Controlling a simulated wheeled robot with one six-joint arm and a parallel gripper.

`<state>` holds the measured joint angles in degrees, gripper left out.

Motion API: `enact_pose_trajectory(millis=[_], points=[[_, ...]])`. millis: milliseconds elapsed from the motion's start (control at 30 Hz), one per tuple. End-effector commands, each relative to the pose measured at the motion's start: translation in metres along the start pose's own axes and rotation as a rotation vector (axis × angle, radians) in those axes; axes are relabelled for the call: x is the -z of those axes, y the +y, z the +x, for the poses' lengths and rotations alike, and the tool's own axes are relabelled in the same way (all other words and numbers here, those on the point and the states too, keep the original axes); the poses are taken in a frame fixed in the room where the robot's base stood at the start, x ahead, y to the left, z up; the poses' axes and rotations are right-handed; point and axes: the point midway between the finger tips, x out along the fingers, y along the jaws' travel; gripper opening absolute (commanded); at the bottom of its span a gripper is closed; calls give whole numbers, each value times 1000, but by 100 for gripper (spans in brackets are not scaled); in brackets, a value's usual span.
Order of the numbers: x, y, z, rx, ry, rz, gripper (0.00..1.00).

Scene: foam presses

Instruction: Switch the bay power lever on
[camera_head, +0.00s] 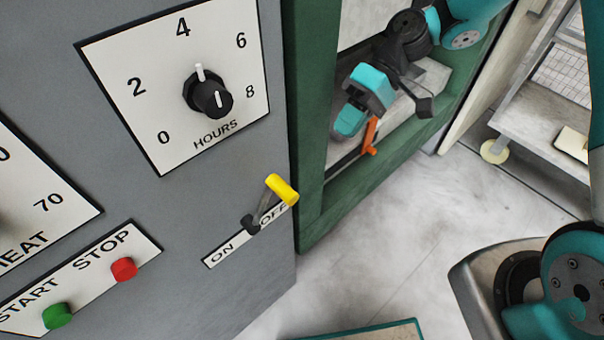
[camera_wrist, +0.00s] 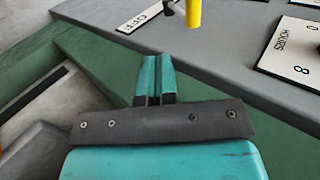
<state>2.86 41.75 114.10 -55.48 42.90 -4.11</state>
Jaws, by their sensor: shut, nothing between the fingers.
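The bay power lever (camera_head: 264,205) sticks out of the grey panel above a white ON/OFF label (camera_head: 223,253). Its yellow handle (camera_head: 281,190) leans up and right, toward the OFF end. In the wrist view the yellow handle (camera_wrist: 194,13) shows at the top edge, cut off, beside the OFF lettering (camera_wrist: 140,17). My gripper (camera_head: 348,122) is to the right of the lever, apart from it, in front of the green frame. In the wrist view my gripper (camera_wrist: 154,72) has its teal fingers together with nothing between them.
The panel also bears an HOURS dial (camera_head: 208,93), a red STOP button (camera_head: 124,269) and a green START button (camera_head: 57,316). A green frame (camera_head: 310,205) stands right of the panel. An orange piece (camera_head: 370,137) shows near my gripper. The floor (camera_head: 385,230) ahead is clear.

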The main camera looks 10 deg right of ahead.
Motion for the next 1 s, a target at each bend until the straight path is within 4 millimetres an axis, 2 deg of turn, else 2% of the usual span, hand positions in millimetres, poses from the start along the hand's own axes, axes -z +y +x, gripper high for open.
enact_pose_trajectory(millis=[167,500,600,700,1000], points=[[-1,-1,27,2,-6,2,0],[-2,-1,99,1,-8,2,0],[-1,-17,106,-1,-5,-2,0],[-1,-26,113,-1,-4,0,0],[-1,-32,120,-1,-2,1,0]])
